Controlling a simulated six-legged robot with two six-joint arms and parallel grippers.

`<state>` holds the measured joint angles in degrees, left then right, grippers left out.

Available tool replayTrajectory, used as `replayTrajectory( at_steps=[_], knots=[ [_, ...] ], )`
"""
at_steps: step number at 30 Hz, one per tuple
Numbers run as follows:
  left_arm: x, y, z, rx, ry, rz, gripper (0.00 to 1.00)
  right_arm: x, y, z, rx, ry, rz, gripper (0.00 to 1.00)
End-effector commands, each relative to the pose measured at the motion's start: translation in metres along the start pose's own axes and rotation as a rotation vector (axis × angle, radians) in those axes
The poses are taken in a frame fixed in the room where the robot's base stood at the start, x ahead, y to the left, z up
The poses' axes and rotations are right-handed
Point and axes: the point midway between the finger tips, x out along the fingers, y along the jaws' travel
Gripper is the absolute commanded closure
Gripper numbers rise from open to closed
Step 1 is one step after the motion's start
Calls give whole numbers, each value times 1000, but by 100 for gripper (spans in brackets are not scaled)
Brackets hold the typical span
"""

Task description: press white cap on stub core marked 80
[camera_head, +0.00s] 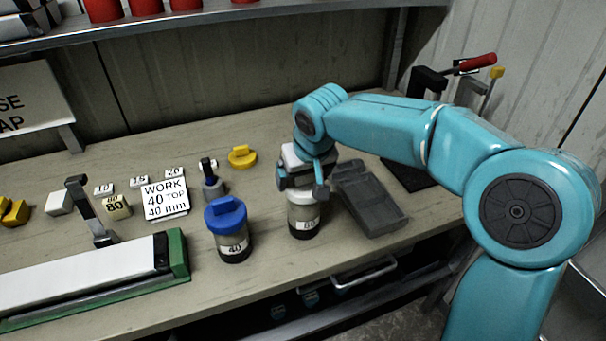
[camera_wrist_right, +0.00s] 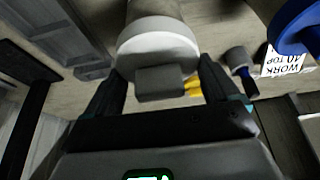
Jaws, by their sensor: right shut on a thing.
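My right gripper (camera_head: 303,187) points down over the stub core (camera_head: 304,223), which stands upright on the bench with a dark base and a pale label that seems to read 80. The white cap (camera_wrist_right: 158,45) is at the top of this core (camera_wrist_right: 155,8) in the right wrist view. Its grey-white tab (camera_wrist_right: 160,83) sits between the fingers of my right gripper (camera_wrist_right: 160,88), which is shut on it. The cap and core look lined up and touching; how far the cap is pressed down cannot be told. My left gripper is not in view.
A blue-capped core marked 40 (camera_head: 231,243) stands close left. A grey tray (camera_head: 370,200) lies close right. A yellow cap (camera_head: 242,156), a work card (camera_head: 165,199), a tag marked 80 (camera_head: 116,207) and a white-topped trough (camera_head: 90,275) are also on the bench.

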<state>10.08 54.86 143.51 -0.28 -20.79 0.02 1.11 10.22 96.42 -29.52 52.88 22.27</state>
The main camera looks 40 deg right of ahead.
Motion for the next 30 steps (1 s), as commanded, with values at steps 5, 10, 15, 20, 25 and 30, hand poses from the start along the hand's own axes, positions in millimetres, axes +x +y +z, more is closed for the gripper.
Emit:
replayTrajectory(
  at_steps=[5,10,15,20,25,30],
  knots=[
    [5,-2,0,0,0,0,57,6,0,2,0,0,0,36],
    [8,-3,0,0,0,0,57,9,0,4,0,0,0,36],
    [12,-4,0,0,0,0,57,13,0,6,0,0,0,36],
    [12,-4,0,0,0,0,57,14,0,6,0,0,0,36],
    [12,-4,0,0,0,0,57,14,0,6,0,0,0,36],
    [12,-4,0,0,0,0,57,14,0,6,0,0,0,0]
  ],
)
